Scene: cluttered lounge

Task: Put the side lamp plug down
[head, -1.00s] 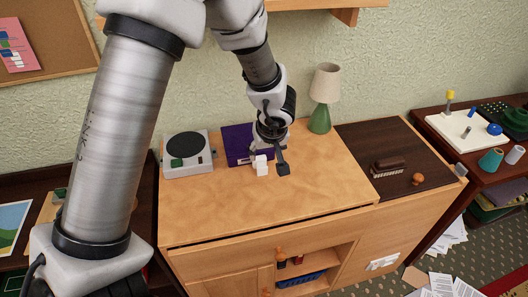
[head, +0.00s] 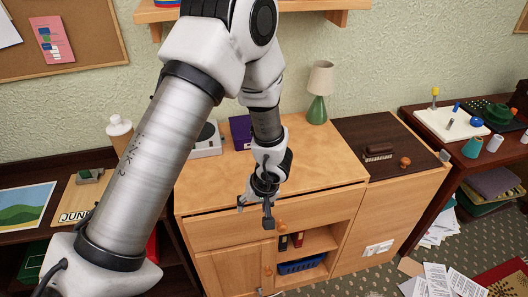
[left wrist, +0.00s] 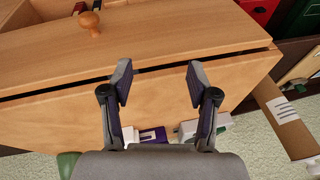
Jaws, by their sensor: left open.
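My left gripper (head: 255,212) is open and empty. It hangs over the front edge of the wooden cabinet top (head: 310,165); its spread fingers also show in the left wrist view (left wrist: 158,82), with bare wood between them. In that view a small white thing (left wrist: 129,134) lies beside the purple box, partly cut off by my gripper body; it may be the side lamp plug, but I cannot be sure. In the head view my arm hides that spot. The side lamp (head: 318,108), green with a beige shade, stands upright at the back. My right gripper is out of view.
A purple box (head: 240,131) and a white turntable (head: 208,142) stand at the back left of the top. A brush (head: 378,151) and an orange knob-like thing (head: 405,161) lie on the dark right section. A white socket strip (head: 378,248) is on the cabinet front. The top's middle is clear.

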